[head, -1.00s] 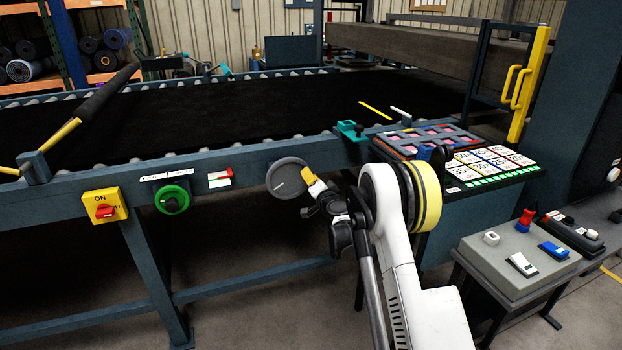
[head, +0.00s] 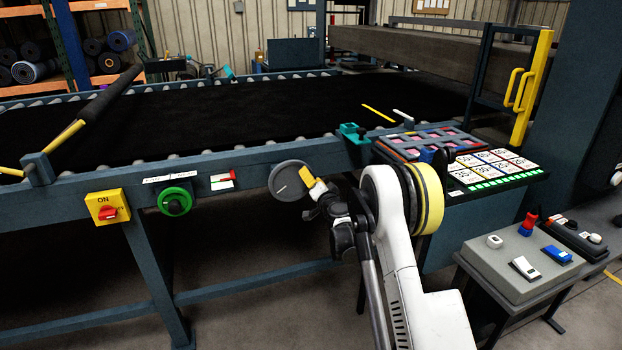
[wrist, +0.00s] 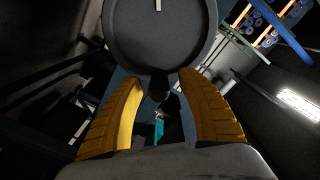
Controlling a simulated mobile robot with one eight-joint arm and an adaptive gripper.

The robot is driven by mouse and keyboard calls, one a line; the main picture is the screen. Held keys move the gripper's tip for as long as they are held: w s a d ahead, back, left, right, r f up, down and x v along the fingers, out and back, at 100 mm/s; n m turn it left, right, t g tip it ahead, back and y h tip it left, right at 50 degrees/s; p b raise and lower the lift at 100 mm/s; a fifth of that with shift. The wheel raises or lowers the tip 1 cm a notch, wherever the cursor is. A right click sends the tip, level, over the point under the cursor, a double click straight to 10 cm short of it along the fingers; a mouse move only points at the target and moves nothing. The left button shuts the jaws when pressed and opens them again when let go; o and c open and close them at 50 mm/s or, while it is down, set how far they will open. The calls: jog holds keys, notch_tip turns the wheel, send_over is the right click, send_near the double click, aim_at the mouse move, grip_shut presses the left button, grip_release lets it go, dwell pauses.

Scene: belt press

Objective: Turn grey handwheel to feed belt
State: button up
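The grey handwheel (head: 288,180) is a round dark disc with a short white mark, on the front rail of the belt table. In the wrist view its disc (wrist: 160,35) fills the top middle. A small dark knob (wrist: 159,88) shows at its lower edge. My gripper (head: 309,178) is at the wheel's right edge, with yellow fingers. In the wrist view my gripper (wrist: 160,80) has its fingers apart, one on each side of the knob, with gaps visible. The black belt (head: 250,110) lies flat over the rollers.
Left of the wheel are a green knob (head: 175,201), a red-and-white indicator (head: 222,181) and a yellow ON switch box (head: 107,207). A teal clamp (head: 353,133) and a button panel (head: 490,170) are to the right. A grey control box (head: 520,260) stands at the lower right.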

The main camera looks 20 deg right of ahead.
jog(key=s, duration=1.2)
jog(key=shift+r, duration=0.15)
jog(key=shift+a, duration=0.1)
jog(key=s+a+r+n+g+y, duration=0.2)
jog(key=s+a+r+n+y, duration=0.3)
jog(key=a+r, duration=0.45)
jog(key=s+a+r+n+g, duration=0.25)
jog(key=s+a, duration=0.35)
jog(key=s, duration=0.5)
jog(key=s+d+f+n+g+h, duration=0.1)
jog(key=s+f+g+h, duration=0.1)
jog(key=s, duration=1.1)
jog(key=s+d+f+n+g+h, duration=0.1)
jog(key=s+f+g+h, duration=0.1)
jog(key=s, duration=1)
jog(key=shift+s+f+g+h, duration=0.35)
jog(key=shift+f+g, duration=0.55)
jog(key=shift+g, duration=0.25)
